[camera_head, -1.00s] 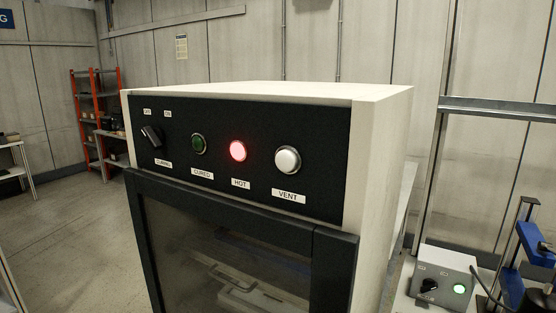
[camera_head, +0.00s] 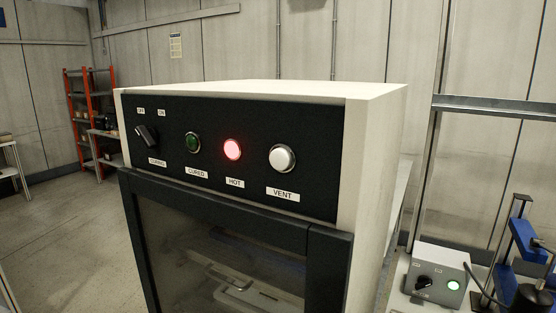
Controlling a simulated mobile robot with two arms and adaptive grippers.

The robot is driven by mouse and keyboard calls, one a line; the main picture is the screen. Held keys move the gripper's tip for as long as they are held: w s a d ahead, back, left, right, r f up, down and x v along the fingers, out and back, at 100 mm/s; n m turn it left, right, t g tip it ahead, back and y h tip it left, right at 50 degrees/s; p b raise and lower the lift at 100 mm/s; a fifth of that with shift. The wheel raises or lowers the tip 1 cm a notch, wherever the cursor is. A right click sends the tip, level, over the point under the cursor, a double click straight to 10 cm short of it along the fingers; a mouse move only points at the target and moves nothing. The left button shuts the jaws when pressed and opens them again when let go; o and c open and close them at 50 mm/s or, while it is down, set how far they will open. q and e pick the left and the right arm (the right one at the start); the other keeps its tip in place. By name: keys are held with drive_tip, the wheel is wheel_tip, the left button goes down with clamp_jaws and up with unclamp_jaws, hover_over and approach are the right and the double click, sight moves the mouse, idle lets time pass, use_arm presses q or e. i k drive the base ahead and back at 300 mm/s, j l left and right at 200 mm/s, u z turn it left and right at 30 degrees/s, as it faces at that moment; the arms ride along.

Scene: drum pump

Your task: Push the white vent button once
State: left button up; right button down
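The white vent button (camera_head: 282,158) is a round white cap in a metal ring at the right end of the oven's black front panel (camera_head: 315,180). A "VENT" label (camera_head: 283,194) sits below it. To its left are the red lamp (camera_head: 232,149), lit above a "HOT" label, the dark green "CURED" lamp (camera_head: 193,142), unlit, and a black rotary knob (camera_head: 146,135) with "OFF" and "ON" labels above it. Neither of my grippers is in view, and nothing touches the button.
Below the panel is the oven's dark-framed glass door (camera_head: 230,270). At right, a grey control box (camera_head: 437,270) with a lit green lamp stands beside a blue-and-black press (camera_head: 525,245). A red shelf (camera_head: 85,110) stands back left. The floor at left is clear.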

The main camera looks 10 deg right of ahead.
sight(280, 159)
drive_tip(key=k+j+u, duration=0.1)
drive_tip(key=k+j, duration=0.15)
drive_tip(key=k+j+u, duration=0.1)
drive_tip(key=k+j, duration=0.15)
drive_tip(key=j, duration=0.2)
drive_tip(key=k+j+u, duration=0.1)
drive_tip(key=j, duration=0.3)
drive_tip(key=k+j+u, duration=0.1)
drive_tip(key=k+j, duration=0.2)
drive_tip(key=j, duration=0.1)
